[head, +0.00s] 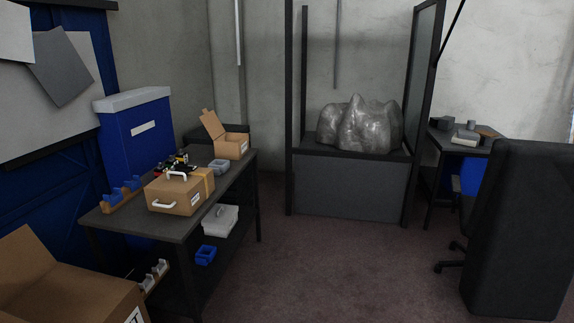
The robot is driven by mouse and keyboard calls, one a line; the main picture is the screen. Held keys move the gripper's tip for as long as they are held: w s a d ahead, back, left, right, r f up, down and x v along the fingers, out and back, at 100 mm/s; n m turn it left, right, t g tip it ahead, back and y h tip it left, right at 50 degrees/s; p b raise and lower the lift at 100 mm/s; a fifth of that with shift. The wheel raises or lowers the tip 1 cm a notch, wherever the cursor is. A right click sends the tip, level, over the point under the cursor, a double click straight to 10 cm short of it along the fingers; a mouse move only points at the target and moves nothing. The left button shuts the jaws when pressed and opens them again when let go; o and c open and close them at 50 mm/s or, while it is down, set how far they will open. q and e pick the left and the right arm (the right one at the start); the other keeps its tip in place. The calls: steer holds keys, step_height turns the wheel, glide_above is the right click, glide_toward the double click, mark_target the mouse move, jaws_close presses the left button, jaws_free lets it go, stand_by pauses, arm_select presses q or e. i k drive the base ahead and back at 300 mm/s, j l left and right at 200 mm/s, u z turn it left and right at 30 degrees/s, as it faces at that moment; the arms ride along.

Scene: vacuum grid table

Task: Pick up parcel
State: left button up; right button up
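The parcel (176,194) is a closed brown cardboard box with white handles, a strip of yellowish tape and a white label. It rests on the near part of a dark table (203,223) on the left side of the head view. One handle is on its top and another on its front face. Neither of my grippers shows in the view, and nothing is touching the parcel from my side.
An open cardboard box (230,145) and a grey bin (218,166) stand behind the parcel. A large open carton (62,290) is at the near left. The middle floor is clear.

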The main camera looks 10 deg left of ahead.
mark_target(182, 191)
steer(key=i+l+u, duration=0.1)
steer(key=i+u, duration=0.15)
steer(key=i, duration=1.15)
steer(key=i+u, duration=0.45)
steer(key=i+l+u, duration=0.2)
steer(key=i+u, duration=0.2)
steer(key=k, duration=0.05)
